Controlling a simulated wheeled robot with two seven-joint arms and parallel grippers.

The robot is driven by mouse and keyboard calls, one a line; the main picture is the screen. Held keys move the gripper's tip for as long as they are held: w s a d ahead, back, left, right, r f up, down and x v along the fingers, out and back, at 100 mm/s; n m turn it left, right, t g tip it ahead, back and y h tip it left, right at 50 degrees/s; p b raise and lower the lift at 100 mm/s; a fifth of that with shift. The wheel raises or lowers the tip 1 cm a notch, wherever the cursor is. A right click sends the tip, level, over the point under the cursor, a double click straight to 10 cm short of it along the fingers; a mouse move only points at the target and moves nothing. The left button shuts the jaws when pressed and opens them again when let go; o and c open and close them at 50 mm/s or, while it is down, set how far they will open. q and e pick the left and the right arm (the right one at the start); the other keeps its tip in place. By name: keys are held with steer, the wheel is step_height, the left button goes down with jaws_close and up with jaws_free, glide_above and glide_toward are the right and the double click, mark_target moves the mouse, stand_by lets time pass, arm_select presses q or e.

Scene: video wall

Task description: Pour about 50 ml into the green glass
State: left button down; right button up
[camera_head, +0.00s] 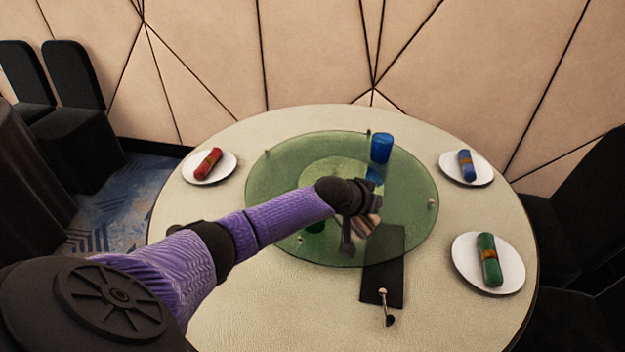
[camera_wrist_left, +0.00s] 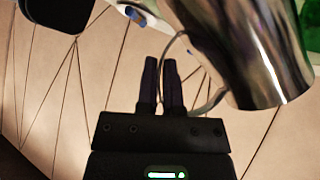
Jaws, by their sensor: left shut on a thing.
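My left gripper (camera_head: 352,205) is over the glass turntable and shut on the handle of a shiny metal jug (camera_head: 366,226). In the left wrist view, the gripper's fingers (camera_wrist_left: 160,85) close at the thin handle, and the jug (camera_wrist_left: 245,50) is tilted beside them. A blue glass (camera_head: 381,148) stands upright at the back of the turntable. I cannot see any liquid or stream. My right gripper is not in view.
The round table (camera_head: 235,315) carries a green glass turntable (camera_head: 275,170). Plates with rolled napkins, red (camera_head: 208,162), blue (camera_head: 466,165) and green (camera_head: 489,260), stand around it. A dark cloth (camera_head: 385,265) with a small metal utensil (camera_head: 387,308) lies in front.

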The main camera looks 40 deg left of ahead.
arm_select(q)
steer(key=shift+d+f+y, duration=0.2)
steer(key=shift+f+y, duration=0.1)
steer(key=shift+f, duration=0.1)
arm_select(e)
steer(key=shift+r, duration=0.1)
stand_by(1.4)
arm_select(q)
steer(key=shift+d+f+m, duration=0.2)
steer(key=shift+m, duration=0.1)
steer(key=d+f+m+y+b, duration=0.1)
steer(key=d+f+y+b, duration=0.1)
steer(key=f, duration=0.1)
steer(key=d+f+m+y+b, duration=0.1)
steer(key=f+y+b, duration=0.1)
steer(key=w+d+f+m+g+y+b, duration=0.1)
steer(key=d+f+y+b, duration=0.1)
steer(key=f+b, duration=0.1)
steer(key=shift+w+d+f, duration=0.1)
steer(key=shift+d+f, duration=0.25)
steer(key=shift+d+f+m+y+b, duration=0.15)
steer(key=shift+f+m+y+b, duration=0.25)
steer(key=shift+y+b, duration=0.15)
steer(key=shift+d+r, duration=0.1)
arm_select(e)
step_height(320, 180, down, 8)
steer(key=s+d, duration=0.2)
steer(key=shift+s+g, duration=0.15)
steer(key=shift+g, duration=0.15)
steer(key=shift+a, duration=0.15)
